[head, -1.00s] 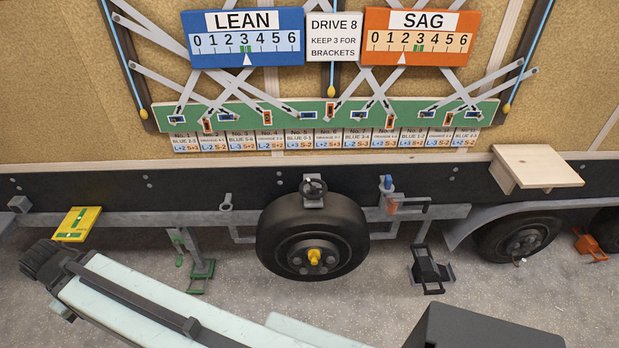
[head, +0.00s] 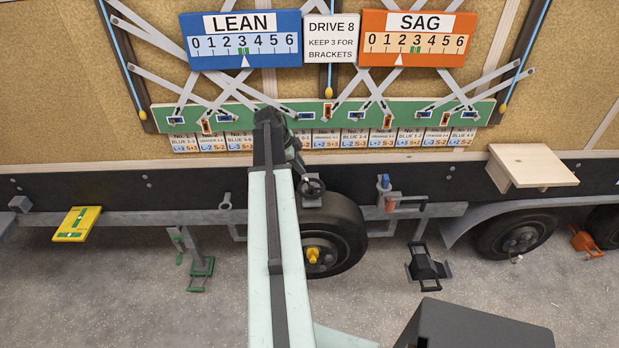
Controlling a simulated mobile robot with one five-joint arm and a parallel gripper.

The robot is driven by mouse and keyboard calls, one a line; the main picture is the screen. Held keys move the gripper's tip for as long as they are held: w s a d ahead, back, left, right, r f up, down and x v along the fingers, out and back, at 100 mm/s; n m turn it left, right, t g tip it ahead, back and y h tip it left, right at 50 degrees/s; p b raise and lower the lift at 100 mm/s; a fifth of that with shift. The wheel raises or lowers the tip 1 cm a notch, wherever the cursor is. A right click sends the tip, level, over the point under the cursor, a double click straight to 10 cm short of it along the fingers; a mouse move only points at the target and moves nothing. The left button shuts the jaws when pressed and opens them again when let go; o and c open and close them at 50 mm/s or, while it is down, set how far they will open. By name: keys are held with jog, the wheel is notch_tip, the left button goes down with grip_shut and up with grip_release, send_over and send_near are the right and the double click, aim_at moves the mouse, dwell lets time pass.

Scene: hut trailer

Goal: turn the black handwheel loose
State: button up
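The black handwheel (head: 314,187) sits on a grey bracket above the spare wheel, on the dark trailer frame. It is a small spoked ring and faces me. My arm reaches up the middle of the head view, and my dark gripper (head: 299,168) hangs from its far end, just above and left of the handwheel. Gripper and handwheel overlap in the picture; I cannot tell whether they touch. The fingers are small and dark, and their opening does not show. My arm hides the left part of the spare wheel (head: 345,235).
A yellow level plate (head: 76,224) juts out at left, a wooden shelf (head: 532,166) at right. A green jack stand (head: 202,266) and a black one (head: 427,265) stand below. The blue LEAN gauge (head: 246,40) and orange SAG gauge (head: 418,38) hang above a green strip.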

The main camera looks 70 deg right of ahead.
aim_at(310, 180)
jog(key=shift+s+d, duration=0.2)
jog(key=shift+s, duration=0.15)
jog(key=shift+f+b, duration=0.35)
jog(key=b+x, duration=0.6)
jog(key=shift+f, duration=0.4)
jog(key=shift+s+d+f+b, duration=0.2)
jog(key=shift+s+b, duration=0.05)
jog(key=shift+b, duration=0.05)
jog(key=shift+r, duration=0.1)
jog(key=shift+c, duration=0.3)
grip_shut()
